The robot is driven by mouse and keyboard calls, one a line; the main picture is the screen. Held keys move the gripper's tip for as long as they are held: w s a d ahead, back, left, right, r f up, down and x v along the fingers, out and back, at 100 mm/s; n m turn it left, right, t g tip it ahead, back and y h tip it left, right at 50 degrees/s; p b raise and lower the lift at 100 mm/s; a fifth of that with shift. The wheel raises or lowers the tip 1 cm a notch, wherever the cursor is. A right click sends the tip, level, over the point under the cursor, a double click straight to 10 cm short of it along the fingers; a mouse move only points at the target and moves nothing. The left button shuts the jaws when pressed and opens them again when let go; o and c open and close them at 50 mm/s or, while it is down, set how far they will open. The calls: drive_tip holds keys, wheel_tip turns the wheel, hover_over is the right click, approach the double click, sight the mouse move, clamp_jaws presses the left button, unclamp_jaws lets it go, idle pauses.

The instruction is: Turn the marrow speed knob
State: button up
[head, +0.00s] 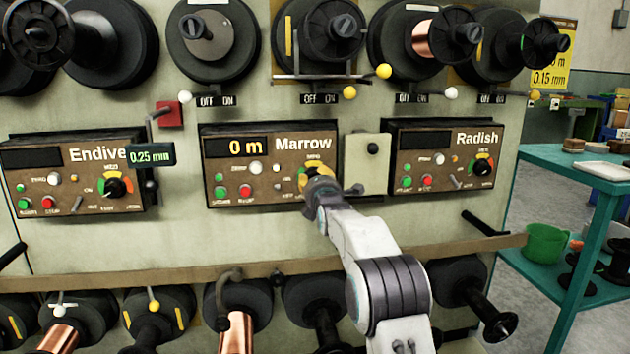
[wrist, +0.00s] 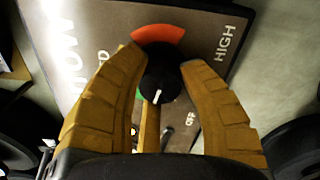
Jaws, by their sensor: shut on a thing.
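The Marrow panel (head: 270,165) is a brown control box in the middle of the machine front, with a display reading 0 m. Its speed knob (wrist: 158,84) is black and round with a white pointer line, inside a dial with a red arc at the HIGH side and some green. In the wrist view the pointer is toward the lower part of the picture.
The Endive panel (head: 70,175) is to the left and the Radish panel (head: 445,160) to the right, with similar knobs. A pale box with a black button (head: 368,165) is between Marrow and Radish. Spools stick out above and below. A teal table (head: 560,160) stands at right.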

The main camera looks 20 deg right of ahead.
drive_tip(key=shift+n, duration=0.3)
drive_tip(key=o, duration=1.2)
drive_tip(key=s+a, duration=0.1)
drive_tip(key=s, duration=1.1)
drive_tip(key=shift+a, duration=0.35)
drive_tip(key=shift+w, duration=0.1)
